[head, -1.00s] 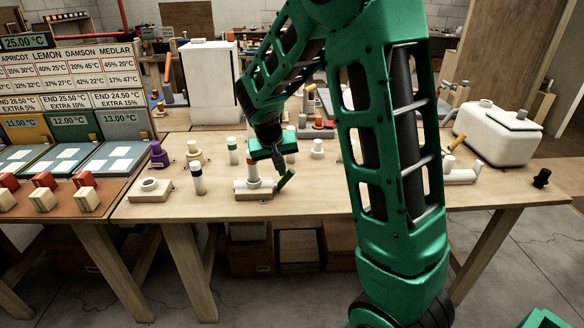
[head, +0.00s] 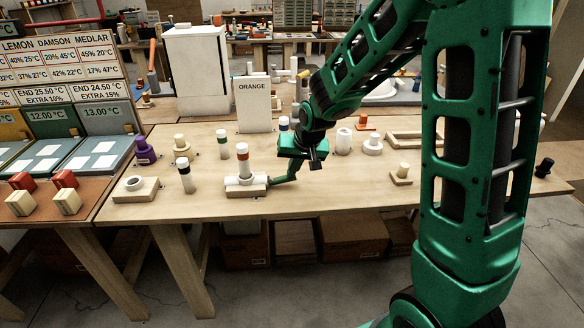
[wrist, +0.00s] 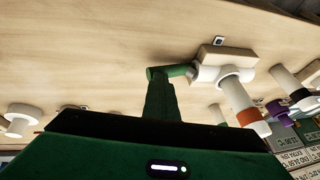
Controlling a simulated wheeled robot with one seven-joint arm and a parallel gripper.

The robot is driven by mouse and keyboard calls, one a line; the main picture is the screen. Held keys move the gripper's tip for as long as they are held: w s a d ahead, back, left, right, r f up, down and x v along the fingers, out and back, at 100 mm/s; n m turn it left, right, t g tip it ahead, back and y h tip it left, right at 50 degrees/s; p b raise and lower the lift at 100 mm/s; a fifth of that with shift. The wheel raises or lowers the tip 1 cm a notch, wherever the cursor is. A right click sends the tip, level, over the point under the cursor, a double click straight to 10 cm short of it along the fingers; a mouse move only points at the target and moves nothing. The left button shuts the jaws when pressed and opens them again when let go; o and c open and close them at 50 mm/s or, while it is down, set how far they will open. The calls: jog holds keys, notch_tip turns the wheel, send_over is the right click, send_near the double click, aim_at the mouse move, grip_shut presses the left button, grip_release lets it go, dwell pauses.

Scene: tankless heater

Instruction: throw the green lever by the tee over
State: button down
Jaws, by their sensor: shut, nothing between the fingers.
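The green lever (head: 283,180) sticks out from the right end of the white tee (head: 240,180). The tee sits on a wooden block near the table's front edge. A white post with an orange-red band (head: 243,165) rises from it. My gripper (head: 314,161) is shut and empty, right of the tee and just above the lever's upper end. In the wrist view the lever's stub (wrist: 177,71) meets the tee (wrist: 206,73), and its dark green handle (wrist: 162,98) runs toward my gripper body, which hides its end. I cannot tell whether they touch.
Banded posts (head: 185,175) and a white ring on a wooden block (head: 134,188) stand left of the tee. An ORANGE sign (head: 254,104) stands behind. White fittings (head: 372,144) and a small peg block (head: 402,174) lie to the right.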

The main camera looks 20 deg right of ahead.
jog(key=shift+d+f, duration=0.25)
jog(key=shift+f, duration=0.05)
dwell(0.5)
jog(key=d+v, duration=0.2)
jog(key=v, duration=1.1)
jog(key=s+d+m+g, duration=0.1)
jog(key=s+d, duration=0.2)
jog(key=s, duration=0.7)
jog(key=s+d+f+m+g, duration=0.1)
jog(key=s+d, duration=0.3)
jog(key=s, duration=0.6)
jog(key=s+d+m+g, duration=0.1)
jog(key=s+d+g, duration=0.2)
jog(key=s, duration=0.7)
jog(key=shift+s+d+f+h, duration=0.3)
jog(key=shift+s+d+f, duration=0.1)
jog(key=shift+d, duration=0.25)
